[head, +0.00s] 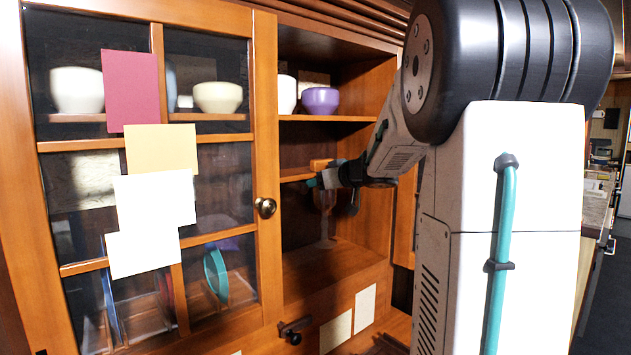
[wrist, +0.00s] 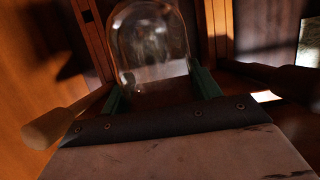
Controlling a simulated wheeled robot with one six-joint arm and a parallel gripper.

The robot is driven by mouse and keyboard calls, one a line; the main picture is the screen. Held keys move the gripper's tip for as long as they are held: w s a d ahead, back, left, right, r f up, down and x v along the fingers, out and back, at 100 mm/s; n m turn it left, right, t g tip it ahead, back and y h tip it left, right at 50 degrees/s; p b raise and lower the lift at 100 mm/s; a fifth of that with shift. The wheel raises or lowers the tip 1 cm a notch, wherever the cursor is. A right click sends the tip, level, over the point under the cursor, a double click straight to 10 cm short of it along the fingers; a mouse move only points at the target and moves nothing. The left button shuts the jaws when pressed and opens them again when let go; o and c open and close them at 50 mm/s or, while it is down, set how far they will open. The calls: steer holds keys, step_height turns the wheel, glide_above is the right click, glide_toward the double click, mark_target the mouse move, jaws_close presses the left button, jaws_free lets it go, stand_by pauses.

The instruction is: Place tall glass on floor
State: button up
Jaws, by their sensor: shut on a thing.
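The tall glass (head: 325,200) is clear and stemmed. It is upright inside the open right section of the wooden cabinet, with its foot low near the compartment's bottom board. I cannot tell whether the foot touches that board. My gripper (head: 330,178) reaches into the cabinet from the right and is shut on the glass, near the bowl. In the wrist view, the clear bowl of the glass (wrist: 150,40) stands between the two green fingertips of my gripper (wrist: 158,88). My arm hides part of the cabinet's right side.
The glass-paned cabinet door (head: 265,207) is at left, with papers stuck on it and bowls behind it. A purple bowl (head: 320,101) and a white bowl (head: 286,94) stand on the shelf above my gripper. A drawer with a dark knob (head: 294,333) is below. Dark floor (head: 610,290) shows at far right.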

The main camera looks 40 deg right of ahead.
mark_target(321, 210)
steer(key=shift+w+a+r, duration=0.15)
steer(key=shift+w+r, duration=0.1)
steer(key=shift+s, duration=0.1)
steer(key=shift+d+f, duration=0.15)
steer(key=shift+d, duration=0.05)
steer(key=shift+f, duration=4.1)
steer(key=o, duration=1.5)
steer(key=shift+s, duration=0.1)
